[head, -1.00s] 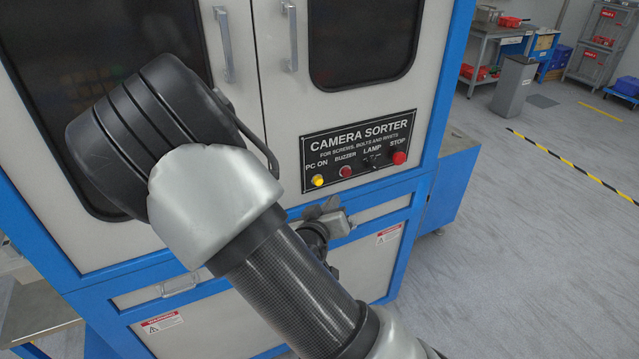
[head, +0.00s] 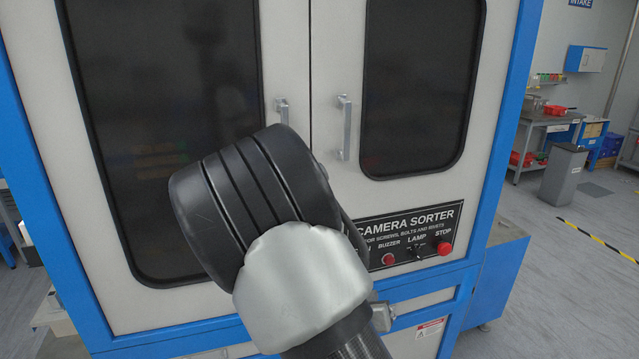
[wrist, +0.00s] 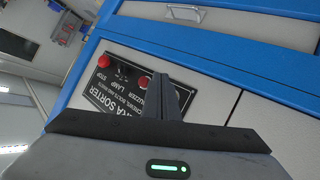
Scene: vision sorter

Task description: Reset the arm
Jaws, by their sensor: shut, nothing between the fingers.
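My arm (head: 265,225) rises across the middle of the head view in front of the camera sorter cabinet. In the wrist view my gripper (wrist: 162,80) is shut and empty. Its fingers stand out in front of the control panel (wrist: 112,82), which appears upside down. I cannot tell how far the fingers are from it.
The cabinet has two dark windows (head: 420,85) and door handles (head: 345,128) close behind my arm. The red STOP button (head: 444,249) and the LAMP switch (head: 418,252) show on the panel. Open floor (head: 560,290) lies to the right, with a grey bin (head: 563,175) farther back.

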